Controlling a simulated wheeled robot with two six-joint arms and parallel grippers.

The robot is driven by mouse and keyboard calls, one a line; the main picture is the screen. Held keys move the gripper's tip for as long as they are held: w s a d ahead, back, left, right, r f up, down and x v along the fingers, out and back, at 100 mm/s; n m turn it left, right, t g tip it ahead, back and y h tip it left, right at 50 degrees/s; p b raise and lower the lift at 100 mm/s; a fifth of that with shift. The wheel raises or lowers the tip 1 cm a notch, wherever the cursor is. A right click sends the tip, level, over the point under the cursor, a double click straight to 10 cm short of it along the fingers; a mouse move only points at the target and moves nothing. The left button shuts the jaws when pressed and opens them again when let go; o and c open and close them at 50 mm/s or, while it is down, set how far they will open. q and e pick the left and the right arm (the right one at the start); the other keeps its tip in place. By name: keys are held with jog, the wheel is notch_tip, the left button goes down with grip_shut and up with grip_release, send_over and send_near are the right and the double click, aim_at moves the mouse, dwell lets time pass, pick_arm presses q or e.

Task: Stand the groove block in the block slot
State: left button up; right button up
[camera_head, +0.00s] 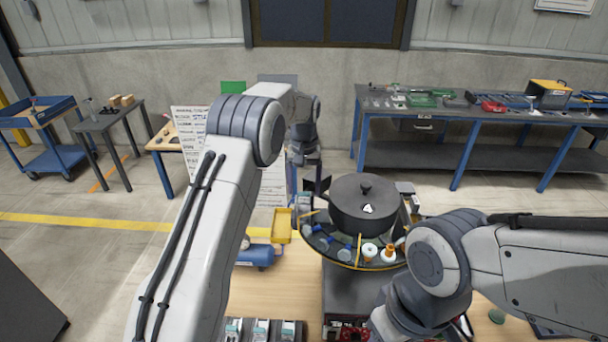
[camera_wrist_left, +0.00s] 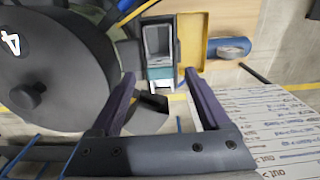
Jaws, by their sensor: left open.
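My left gripper (camera_wrist_left: 160,76) is open, its two dark fingers spread in the left wrist view. In the head view the left gripper (camera_head: 316,186) hangs just left of the black bowl. A grey hollow-topped box with a teal lower part (camera_wrist_left: 158,50) lies beyond the fingertips; I cannot tell whether it is the block slot. A small dark angular piece (camera_wrist_left: 152,104) shows between the fingers, apart from both; I cannot tell whether it is the groove block. My right arm reaches in from the right, with its gripper out of sight.
The black lidded bowl marked 4 (camera_head: 366,203) stands close beside the left gripper, above a curved tray of small parts (camera_head: 345,254). A white lettered board (camera_wrist_left: 275,125) is close by.

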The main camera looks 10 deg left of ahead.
aim_at(304, 194)
pick_arm(q)
notch_tip(304, 194, up, 7)
jog(key=b, duration=0.1)
jog(key=s+d+r+m, duration=0.2)
jog(key=s+d, duration=0.5)
jog(key=s, duration=0.2)
jog(key=s+d+r+m, duration=0.2)
jog(key=s+d+m, duration=0.1)
jog(key=s+d, duration=0.45)
jog(key=s+a+f+m, duration=0.1)
jog(key=s+f+m, duration=0.1)
jog(key=s, duration=1)
jog(key=s+a+f+m+h, duration=0.1)
jog(key=s+f, duration=0.3)
jog(key=s, duration=0.9)
jog(key=shift+a+f+m, duration=0.2)
jog(key=shift+f+m, duration=0.15)
jog(key=shift+m, duration=0.45)
jog(key=shift+f+b, duration=0.1)
jog(key=shift+b, duration=0.2)
